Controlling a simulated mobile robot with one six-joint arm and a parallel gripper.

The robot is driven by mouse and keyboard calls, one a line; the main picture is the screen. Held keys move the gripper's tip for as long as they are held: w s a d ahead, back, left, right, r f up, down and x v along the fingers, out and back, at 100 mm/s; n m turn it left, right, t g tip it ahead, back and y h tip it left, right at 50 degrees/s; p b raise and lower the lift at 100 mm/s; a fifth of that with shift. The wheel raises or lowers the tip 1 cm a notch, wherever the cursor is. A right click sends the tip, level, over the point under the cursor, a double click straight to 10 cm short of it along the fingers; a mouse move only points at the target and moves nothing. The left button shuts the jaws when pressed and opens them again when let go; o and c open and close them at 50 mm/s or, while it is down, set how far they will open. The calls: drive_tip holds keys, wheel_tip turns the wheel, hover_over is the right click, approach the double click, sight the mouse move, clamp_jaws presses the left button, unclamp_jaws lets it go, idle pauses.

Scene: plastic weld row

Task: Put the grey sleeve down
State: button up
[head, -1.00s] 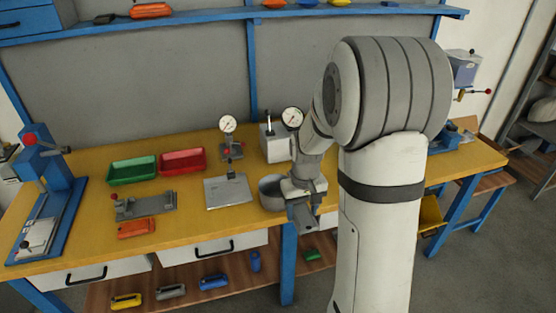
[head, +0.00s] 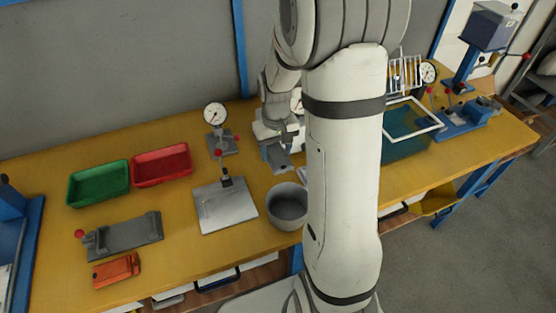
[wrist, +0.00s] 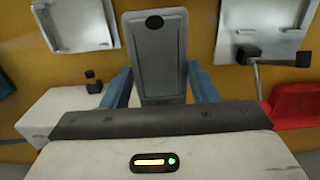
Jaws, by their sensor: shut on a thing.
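The grey sleeve (wrist: 155,55) is a flat grey case with a raised panel and a dark oval near its far end. It fills the space between the two blue fingers of my gripper (wrist: 160,88), which is shut on it. In the head view, my gripper (head: 279,141) holds the sleeve (head: 276,158) over the bench, behind the grey bowl (head: 287,208) and right of the dial gauge stand (head: 222,143). The sleeve looks raised above the bench top, but I cannot tell how far.
The metal plate (head: 225,207) with a black knob lies left of the bowl. Red (head: 162,166) and green (head: 98,184) trays stand further left, with an orange case (head: 116,271) in front. A white block (wrist: 58,116) sits near my gripper. Yellow bench (head: 185,232) shows between them.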

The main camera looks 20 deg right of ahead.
sight(277, 178)
wheel_tip(277, 178, down, 9)
drive_tip(key=shift+d+f, duration=0.1)
idle(0.3)
drive_tip(key=shift+f, duration=0.15)
drive_tip(key=o, duration=1)
drive_tip(key=shift+r, duration=0.2)
